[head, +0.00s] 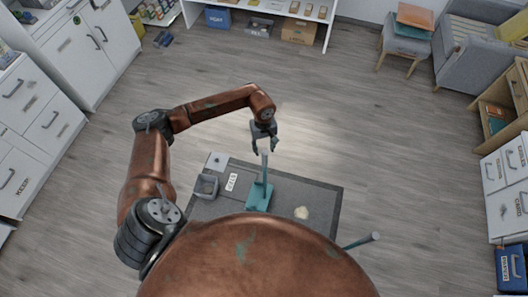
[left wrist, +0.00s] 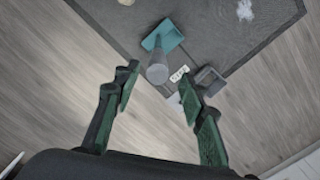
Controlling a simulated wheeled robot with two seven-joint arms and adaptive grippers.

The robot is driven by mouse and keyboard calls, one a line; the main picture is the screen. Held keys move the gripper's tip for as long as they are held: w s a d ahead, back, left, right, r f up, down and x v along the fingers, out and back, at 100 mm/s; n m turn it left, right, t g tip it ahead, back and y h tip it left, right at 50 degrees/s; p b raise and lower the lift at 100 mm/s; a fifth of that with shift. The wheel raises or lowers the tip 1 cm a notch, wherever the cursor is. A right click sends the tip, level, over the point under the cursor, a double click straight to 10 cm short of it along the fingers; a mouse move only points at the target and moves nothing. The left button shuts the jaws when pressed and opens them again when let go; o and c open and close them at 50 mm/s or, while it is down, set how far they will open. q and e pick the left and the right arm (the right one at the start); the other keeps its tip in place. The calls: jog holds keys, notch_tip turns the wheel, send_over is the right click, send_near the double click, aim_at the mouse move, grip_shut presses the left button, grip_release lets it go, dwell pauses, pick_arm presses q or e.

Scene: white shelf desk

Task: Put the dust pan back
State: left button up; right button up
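The teal dust pan (head: 258,198) lies on the dark grey mat (head: 318,190), its grey handle (head: 265,166) standing up. In the left wrist view the teal pan (left wrist: 163,35) shows with the handle's round grey end (left wrist: 157,73) toward the camera. My left gripper (head: 264,150) is just above the handle's top. In the left wrist view its two fingers (left wrist: 158,88) are spread, with the handle end seen between and beyond them. No grip on the handle shows. My right gripper is not in view.
On the mat are a small grey open bin (head: 206,186), a white label (head: 231,182) and a pale pile (head: 301,212). A second grey handle (head: 362,240) with teal sticks out right of my body. White cabinets (head: 50,110) stand left; the wooden floor ahead is clear.

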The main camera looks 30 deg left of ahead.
pick_arm(q)
notch_tip(320, 180, up, 9)
jog(key=shift+w+a+f, duration=0.15)
jog(key=shift+a+f, duration=0.05)
dwell(0.5)
